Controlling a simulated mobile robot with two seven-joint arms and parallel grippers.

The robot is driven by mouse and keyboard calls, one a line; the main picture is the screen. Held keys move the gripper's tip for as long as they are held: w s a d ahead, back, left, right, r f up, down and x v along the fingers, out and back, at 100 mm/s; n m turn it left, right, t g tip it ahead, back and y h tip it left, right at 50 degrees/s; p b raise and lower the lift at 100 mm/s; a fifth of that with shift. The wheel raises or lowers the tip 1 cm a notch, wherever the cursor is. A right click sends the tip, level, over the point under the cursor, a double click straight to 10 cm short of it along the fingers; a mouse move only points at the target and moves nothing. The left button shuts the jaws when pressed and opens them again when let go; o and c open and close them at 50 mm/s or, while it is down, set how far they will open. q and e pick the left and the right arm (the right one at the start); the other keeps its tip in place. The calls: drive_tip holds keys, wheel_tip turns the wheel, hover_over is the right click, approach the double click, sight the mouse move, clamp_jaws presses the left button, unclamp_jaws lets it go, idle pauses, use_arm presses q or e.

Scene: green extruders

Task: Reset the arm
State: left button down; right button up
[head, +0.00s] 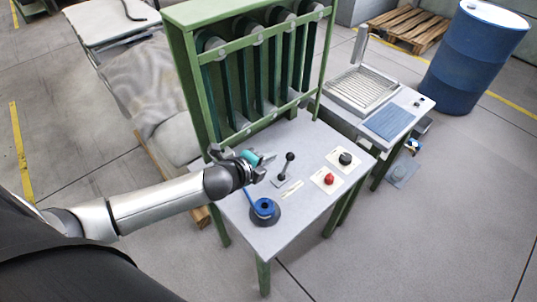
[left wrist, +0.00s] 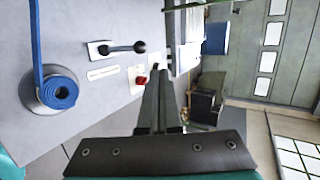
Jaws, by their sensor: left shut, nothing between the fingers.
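My left arm reaches in from the left in the head view. My left gripper (head: 267,159) is over the left part of the green machine's grey tabletop (head: 315,138), and it is empty. In the left wrist view its two dark fingers (left wrist: 158,105) are together with nothing between them. A black-knobbed lever (head: 285,170) stands just right of the gripper and also shows in the left wrist view (left wrist: 120,48). The gripper looks apart from it. My right gripper is not in view.
A blue roll (head: 264,207) on a dark round base sits at the tabletop's front left. A red button (head: 329,179) and a black knob (head: 345,158) are to the right. The green frame (head: 188,75) with rollers rises behind. A blue barrel (head: 472,60) stands at the back right.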

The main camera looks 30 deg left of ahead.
use_arm(q)
drive_tip(key=shift+s+r, duration=0.3)
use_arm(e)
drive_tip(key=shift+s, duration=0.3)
